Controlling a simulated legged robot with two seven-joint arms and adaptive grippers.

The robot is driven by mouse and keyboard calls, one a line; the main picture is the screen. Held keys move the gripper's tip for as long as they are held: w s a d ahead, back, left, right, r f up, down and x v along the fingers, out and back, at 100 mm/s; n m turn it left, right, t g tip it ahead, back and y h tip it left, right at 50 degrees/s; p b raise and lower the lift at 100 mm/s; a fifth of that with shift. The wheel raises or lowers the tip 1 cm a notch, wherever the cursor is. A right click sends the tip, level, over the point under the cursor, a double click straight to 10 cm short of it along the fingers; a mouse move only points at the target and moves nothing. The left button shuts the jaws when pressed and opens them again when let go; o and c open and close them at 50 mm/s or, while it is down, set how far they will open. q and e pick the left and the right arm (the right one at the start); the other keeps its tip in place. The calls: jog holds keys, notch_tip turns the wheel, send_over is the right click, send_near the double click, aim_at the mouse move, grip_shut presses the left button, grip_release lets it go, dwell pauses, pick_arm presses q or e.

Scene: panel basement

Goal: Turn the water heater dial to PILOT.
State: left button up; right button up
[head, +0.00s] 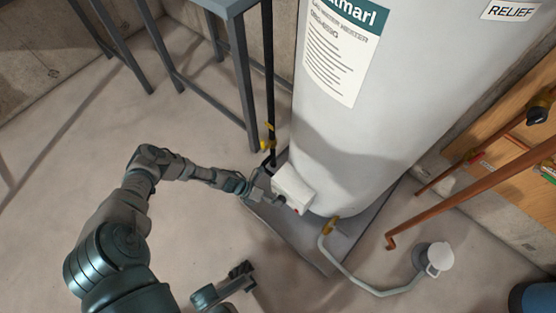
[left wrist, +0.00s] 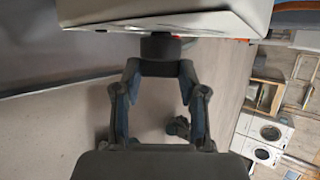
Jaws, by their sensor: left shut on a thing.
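The tall white water heater (head: 350,110) stands on a grey tray, with a white control box (head: 293,187) low on its front. In the left wrist view, the box (left wrist: 165,15) fills the top, and the dark round dial (left wrist: 160,46) sticks out beneath it. My left gripper (head: 264,187) reaches the box from the left. In the left wrist view its fingers (left wrist: 160,68) are shut on the dial. The dial's markings and pointer are not visible. What looks like my right gripper (head: 238,273) is low in the head view, away from the heater; its jaws are unclear.
A grey metal stand (head: 238,70) and a dark pipe with a yellow valve (head: 267,145) are left of the heater. A pale drain pipe (head: 350,280) leads across the floor to a white drain fitting (head: 438,257). Copper pipes (head: 470,190) run at right. The left floor is clear.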

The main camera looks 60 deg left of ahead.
pick_arm(q)
jog(key=shift+s+a+f, duration=0.15)
jog(key=shift+a+f, duration=0.05)
jog(key=shift+a, duration=0.05)
jog(key=o, duration=1.1)
jog(key=shift+o, duration=0.2)
jog(key=v, duration=1.2)
jog(key=shift+f, duration=0.15)
